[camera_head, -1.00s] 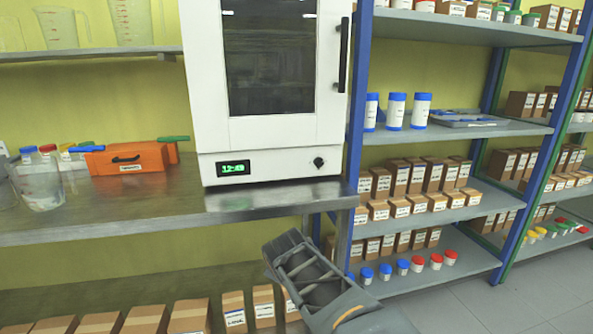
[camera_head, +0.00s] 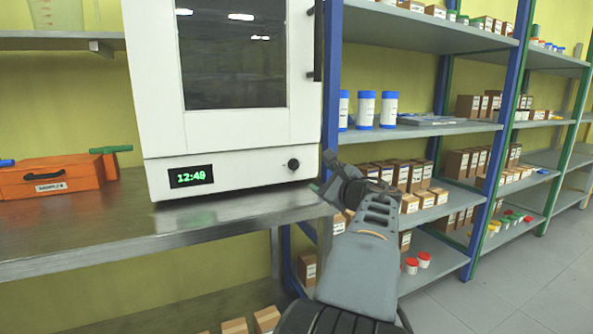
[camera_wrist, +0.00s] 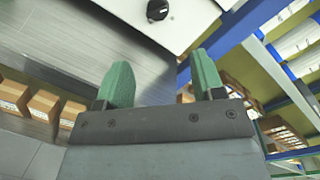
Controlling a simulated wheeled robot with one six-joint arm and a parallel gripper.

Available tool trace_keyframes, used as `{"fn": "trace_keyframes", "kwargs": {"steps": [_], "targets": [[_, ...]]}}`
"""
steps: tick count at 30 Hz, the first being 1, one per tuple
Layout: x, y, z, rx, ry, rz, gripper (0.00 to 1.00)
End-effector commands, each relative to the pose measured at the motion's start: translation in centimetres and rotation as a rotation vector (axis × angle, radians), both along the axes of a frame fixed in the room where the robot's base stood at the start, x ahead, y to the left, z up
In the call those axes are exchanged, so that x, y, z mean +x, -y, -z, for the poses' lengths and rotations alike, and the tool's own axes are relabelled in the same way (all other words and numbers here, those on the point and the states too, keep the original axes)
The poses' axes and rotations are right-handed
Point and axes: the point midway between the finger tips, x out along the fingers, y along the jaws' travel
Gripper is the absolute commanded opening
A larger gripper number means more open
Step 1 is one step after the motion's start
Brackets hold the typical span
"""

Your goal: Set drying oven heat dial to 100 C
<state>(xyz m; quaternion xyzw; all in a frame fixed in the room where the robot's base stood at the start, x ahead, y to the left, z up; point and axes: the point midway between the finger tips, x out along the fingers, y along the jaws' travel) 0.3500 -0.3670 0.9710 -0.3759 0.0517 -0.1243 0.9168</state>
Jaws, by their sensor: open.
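The white drying oven (camera_head: 235,150) stands on a metal bench, its dark-windowed door shut. Its black heat dial (camera_head: 293,164) is at the lower right of the front panel; it also shows at the top of the wrist view (camera_wrist: 157,10). The dial's marks are too small to read. A green display (camera_head: 191,176) at the lower left reads 12:49. My gripper (camera_head: 323,172) is just right of and in front of the dial, apart from it. In the wrist view its two green fingers (camera_wrist: 163,80) are spread and empty, with the dial beyond them.
The metal bench (camera_head: 120,228) runs under the oven. An orange toolbox (camera_head: 50,178) sits on it at left. A blue-framed shelf rack (camera_head: 332,90) with boxes and jars stands close behind my gripper at right. Grey floor (camera_head: 530,270) is open at right.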

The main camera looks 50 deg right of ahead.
Motion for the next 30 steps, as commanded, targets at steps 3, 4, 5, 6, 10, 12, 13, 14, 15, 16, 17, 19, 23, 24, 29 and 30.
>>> {"fn": "trace_keyframes", "kwargs": {"steps": [3, 4, 5, 6, 10, 12, 13, 14, 15, 16, 17, 19, 23, 24, 29, 30], "targets": [[2.4, 0.3, 0.1, 0.001, 0.000, -0.010, 0.62], [3.1, 0.5, 0.1, 0.002, 0.000, -0.011, 0.62], [3.7, 0.6, 0.1, 0.003, 0.001, -0.011, 0.62], [4.5, 0.8, 0.1, 0.003, 0.001, -0.011, 0.62], [6.8, 1.5, 0.1, 0.004, 0.002, -0.009, 0.62], [8.0, 1.8, 0.0, 0.003, 0.002, -0.008, 0.62], [8.4, 2.0, 0.1, 0.004, 0.001, -0.007, 0.62], [8.8, 2.1, 0.0, 0.004, 0.002, -0.006, 0.62], [9.4, 2.2, 0.1, 0.004, 0.002, -0.006, 0.62], [9.7, 2.4, 0.0, 0.003, 0.002, -0.006, 0.62], [10.0, 2.5, 0.0, 0.003, 0.002, -0.004, 0.62], [10.7, 2.7, 0.0, 0.003, 0.002, -0.004, 0.62], [11.4, 3.0, 0.0, 0.003, 0.002, -0.001, 0.62], [11.6, 3.1, 0.0, 0.003, 0.003, -0.001, 0.62], [11.8, 3.1, 0.0, 0.004, 0.003, 0.000, 0.62], [11.8, 3.1, 0.0, 0.004, 0.003, 0.000, 0.62]]}}
